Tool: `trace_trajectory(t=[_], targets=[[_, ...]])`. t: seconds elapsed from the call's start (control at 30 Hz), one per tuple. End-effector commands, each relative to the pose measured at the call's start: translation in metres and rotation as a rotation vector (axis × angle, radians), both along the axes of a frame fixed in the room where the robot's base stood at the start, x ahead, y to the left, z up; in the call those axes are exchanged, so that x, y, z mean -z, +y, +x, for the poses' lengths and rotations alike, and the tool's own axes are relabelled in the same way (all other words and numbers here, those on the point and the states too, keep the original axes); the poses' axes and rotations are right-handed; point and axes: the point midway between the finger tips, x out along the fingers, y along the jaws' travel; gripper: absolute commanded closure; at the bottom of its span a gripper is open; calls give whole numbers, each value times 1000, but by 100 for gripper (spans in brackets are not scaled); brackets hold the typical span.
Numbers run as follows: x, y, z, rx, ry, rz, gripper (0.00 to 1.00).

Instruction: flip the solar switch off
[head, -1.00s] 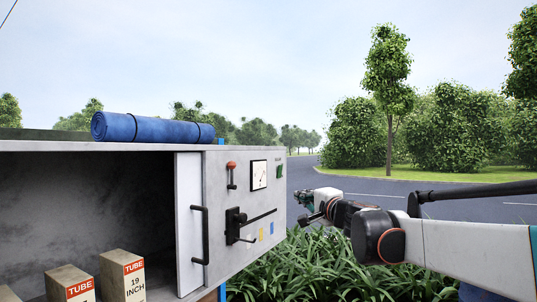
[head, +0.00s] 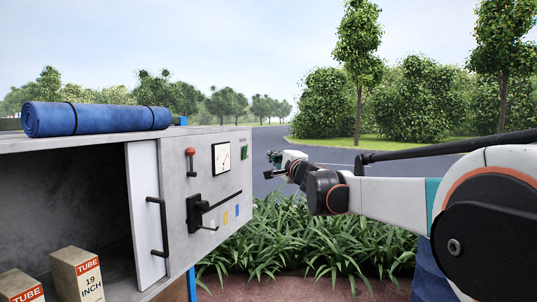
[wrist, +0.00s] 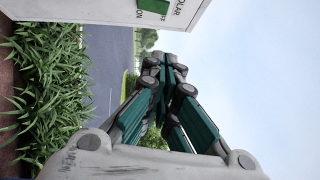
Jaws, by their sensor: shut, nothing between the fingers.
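The solar switch (head: 244,153) is a small green rocker at the upper right corner of the cart's grey front panel. In the wrist view the green rocker (wrist: 153,5) shows at the top edge, partly cut off, beside the printed words SOLAR and OFF. Which way it is tipped I cannot tell. My gripper (head: 270,166) is just right of the switch in the head view and slightly lower, apart from the panel. In the wrist view my gripper (wrist: 165,65) has its green-padded fingers together at the tips, with nothing held.
A blue roll (head: 97,118) lies on top. Tube boxes (head: 77,274) sit inside. Plants (head: 310,240) grow right of the cart.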

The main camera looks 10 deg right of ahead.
Motion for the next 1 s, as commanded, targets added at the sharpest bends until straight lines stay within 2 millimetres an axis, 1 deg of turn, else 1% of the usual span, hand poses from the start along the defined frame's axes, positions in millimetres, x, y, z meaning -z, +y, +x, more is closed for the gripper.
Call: trace_trajectory(t=[0.4,0.57,0.6,0.7,0.87,1.0], targets=[[-9,11,67,-2,0,0,100],[-12,15,89,-1,0,-1,100],[-14,23,92,-3,0,1,100],[-16,34,100,-3,0,1,100],[-17,43,107,-1,0,0,100],[-17,46,109,-1,0,0,100]])
